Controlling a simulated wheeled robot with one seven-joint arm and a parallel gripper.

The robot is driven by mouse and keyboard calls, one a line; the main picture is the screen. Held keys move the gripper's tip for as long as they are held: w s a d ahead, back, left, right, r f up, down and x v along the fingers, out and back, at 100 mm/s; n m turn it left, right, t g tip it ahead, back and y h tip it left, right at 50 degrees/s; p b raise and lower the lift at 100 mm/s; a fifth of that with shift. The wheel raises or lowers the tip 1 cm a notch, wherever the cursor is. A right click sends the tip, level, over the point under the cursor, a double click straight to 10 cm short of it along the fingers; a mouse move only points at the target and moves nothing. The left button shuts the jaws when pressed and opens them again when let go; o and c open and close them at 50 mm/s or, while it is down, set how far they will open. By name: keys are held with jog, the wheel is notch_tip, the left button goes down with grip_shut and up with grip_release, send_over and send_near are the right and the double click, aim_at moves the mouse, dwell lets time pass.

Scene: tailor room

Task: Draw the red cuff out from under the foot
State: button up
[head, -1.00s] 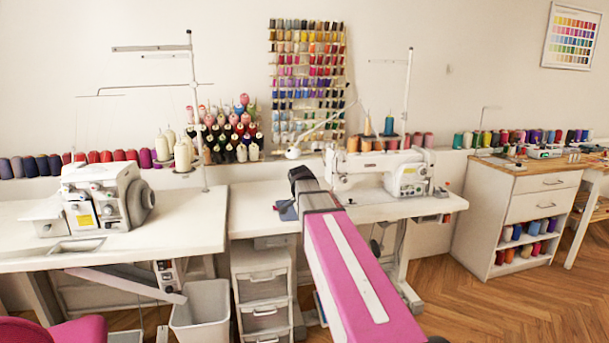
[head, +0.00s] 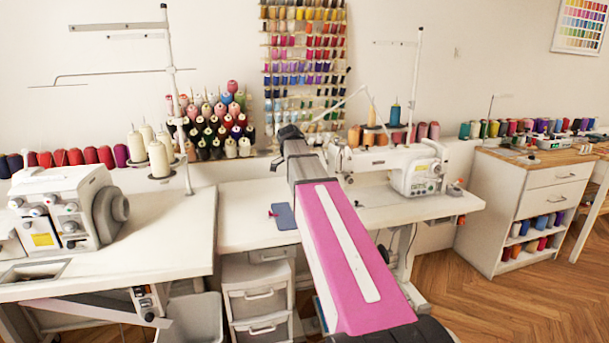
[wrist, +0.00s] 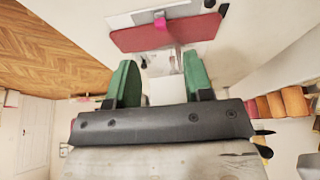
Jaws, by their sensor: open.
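In the wrist view, a flat red piece (wrist: 190,31), which looks like the red cuff, lies across the top over a pale surface. A small pink piece (wrist: 161,23) sits at its middle. I cannot tell whether a foot presses on it. My gripper (wrist: 158,82) is open, its two green fingers apart and short of the red piece, with nothing held between them. In the head view, the white sewing machine (head: 415,172) stands right of my pink arm. My arm hides part of the machine's left end, and I cannot make out the cuff there.
A blue-grey pad (head: 284,219) with a small red item (head: 272,213) lies on the table left of my arm. A white drawer unit (head: 256,298) stands below. Another machine (head: 68,210) stands on the left table (head: 165,235). Thread cones (head: 215,125) line the wall ledge.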

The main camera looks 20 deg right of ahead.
jog(key=x, duration=1)
jog(key=shift+d+f, duration=0.15)
grip_shut()
